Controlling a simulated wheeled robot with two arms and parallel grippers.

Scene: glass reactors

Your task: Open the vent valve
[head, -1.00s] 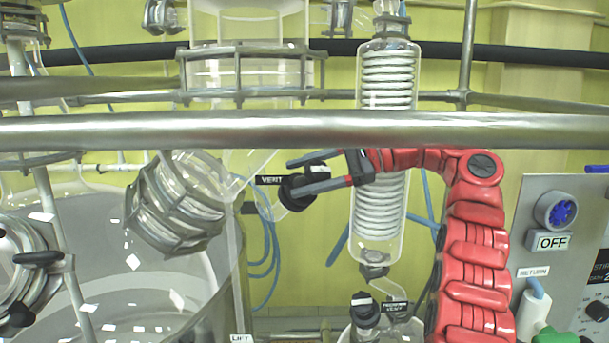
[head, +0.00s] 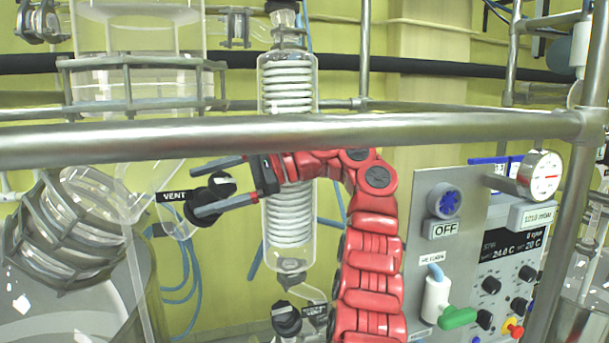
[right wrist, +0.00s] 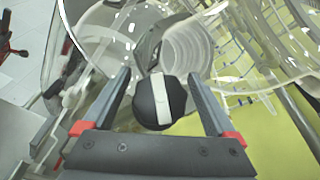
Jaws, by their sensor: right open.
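The vent valve shows as a round black knob (head: 222,187) with a white stripe, right of a black VENT label (head: 173,196) on the glass piping. My right gripper (head: 192,190) is open, its fingers pointing left. In the head view one finger passes above the knob and the other across its lower part. In the right wrist view the knob (right wrist: 150,103) lies between the open fingers (right wrist: 158,75), with visible gaps on both sides. Its stripe runs roughly along the fingers there. My left gripper is not in view.
A metal rail (head: 400,130) crosses in front, above my right arm. A glass coil condenser (head: 290,225) stands behind the gripper. A second black valve knob (head: 286,319) is below. A control panel (head: 425,215) stands at the right, a glass vessel (head: 75,315) at lower left.

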